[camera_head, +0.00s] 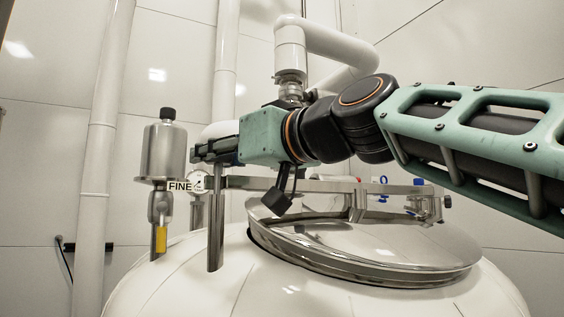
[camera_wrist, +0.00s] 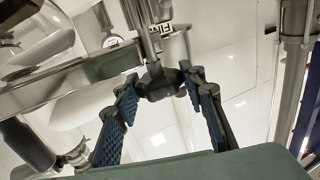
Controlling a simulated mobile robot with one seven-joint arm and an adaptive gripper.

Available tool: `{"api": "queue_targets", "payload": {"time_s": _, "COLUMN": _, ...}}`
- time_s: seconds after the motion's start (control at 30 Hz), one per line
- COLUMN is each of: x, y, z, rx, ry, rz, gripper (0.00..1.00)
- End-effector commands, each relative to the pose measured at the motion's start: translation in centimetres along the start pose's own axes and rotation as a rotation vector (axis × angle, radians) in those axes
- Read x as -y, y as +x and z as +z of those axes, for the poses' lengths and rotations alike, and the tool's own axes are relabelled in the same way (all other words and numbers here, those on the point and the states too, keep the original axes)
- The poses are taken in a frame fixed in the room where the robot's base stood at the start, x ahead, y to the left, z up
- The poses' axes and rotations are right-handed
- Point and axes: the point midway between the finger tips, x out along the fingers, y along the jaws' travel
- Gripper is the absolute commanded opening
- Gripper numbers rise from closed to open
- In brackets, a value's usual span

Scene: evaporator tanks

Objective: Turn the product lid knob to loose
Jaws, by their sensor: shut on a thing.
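My gripper (camera_head: 197,152) reaches in from the right, above the metal post at the left end of the lid's bar. In the wrist view, its two fingers with blue ribbed pads (camera_wrist: 161,80) are closed on a dark lobed knob (camera_wrist: 158,88). In the head view I cannot make out the knob, which the gripper seems to hide. The shiny domed product lid (camera_head: 380,255) lies on the white tank (camera_head: 180,290), with a flat metal bar (camera_head: 320,186) across it. The knob's turned position cannot be told.
A metal cylinder with a black cap (camera_head: 165,150) stands left of my gripper. A "FINE" label (camera_head: 180,186) and a round gauge (camera_head: 198,182) are close below it. White pipes (camera_head: 340,45) rise behind. Small red and blue fittings (camera_head: 383,182) sit behind the lid.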

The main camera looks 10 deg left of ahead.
Motion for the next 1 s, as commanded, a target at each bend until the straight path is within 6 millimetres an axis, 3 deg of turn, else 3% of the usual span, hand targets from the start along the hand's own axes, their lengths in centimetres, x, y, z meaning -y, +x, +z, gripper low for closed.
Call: {"api": "queue_targets", "payload": {"time_s": 1.0, "x": -0.27, "y": 0.07, "z": -0.20, "rx": 0.002, "ry": 0.000, "rz": -0.534, "gripper": 0.14}}
